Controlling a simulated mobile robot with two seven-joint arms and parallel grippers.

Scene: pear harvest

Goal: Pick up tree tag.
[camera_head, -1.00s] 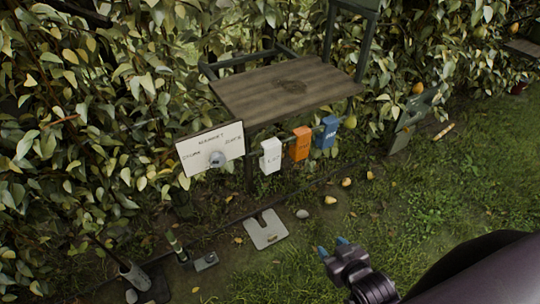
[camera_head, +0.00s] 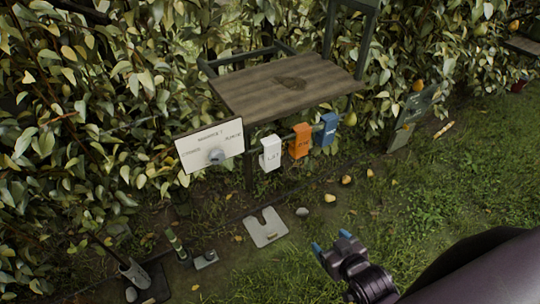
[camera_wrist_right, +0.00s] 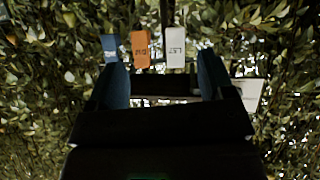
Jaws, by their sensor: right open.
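Three tree tags hang in a row below the wooden platform: a white tag (camera_head: 270,154), an orange tag (camera_head: 300,142) and a blue tag (camera_head: 326,130). The right wrist view shows the white tag (camera_wrist_right: 175,48), the orange tag (camera_wrist_right: 141,50) and the blue tag (camera_wrist_right: 110,48) beyond my fingers. My right gripper (camera_head: 331,244) is open and empty above the grass, in front of the tags and apart from them. In the right wrist view its two blue fingertips (camera_wrist_right: 166,78) stand wide apart. My left gripper is not in view.
A pale notched plate (camera_head: 265,227), a stone (camera_head: 302,211) and fallen pears (camera_head: 330,198) lie on the ground. Dense foliage stands behind; grass at right is open.

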